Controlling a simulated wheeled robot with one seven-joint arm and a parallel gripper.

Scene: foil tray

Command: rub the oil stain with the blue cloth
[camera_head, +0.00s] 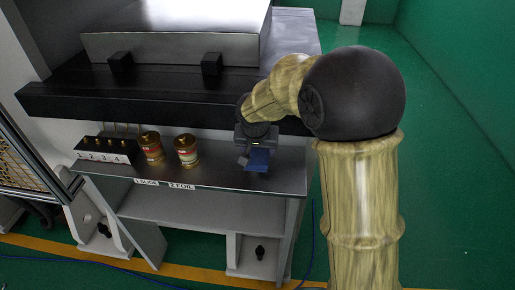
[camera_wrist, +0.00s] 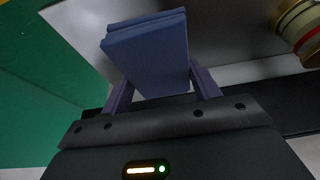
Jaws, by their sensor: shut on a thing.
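The blue cloth (camera_head: 258,160) is a folded block, held in my gripper (camera_head: 256,146) at the right end of the grey metal shelf. In the wrist view the cloth (camera_wrist: 148,52) stands out between the two fingers of my gripper (camera_wrist: 162,88), which is shut on it. I cannot tell whether the cloth touches the shelf surface. No oil stain can be made out in either view; the cloth and gripper may hide part of the shelf.
Two gold cans (camera_head: 152,147) (camera_head: 187,151) stand on the shelf left of my gripper; one also shows in the wrist view (camera_wrist: 299,26). A numbered black block (camera_head: 105,150) is farther left. A black ledge (camera_head: 160,100) overhangs behind. Shelf between cans and gripper is clear.

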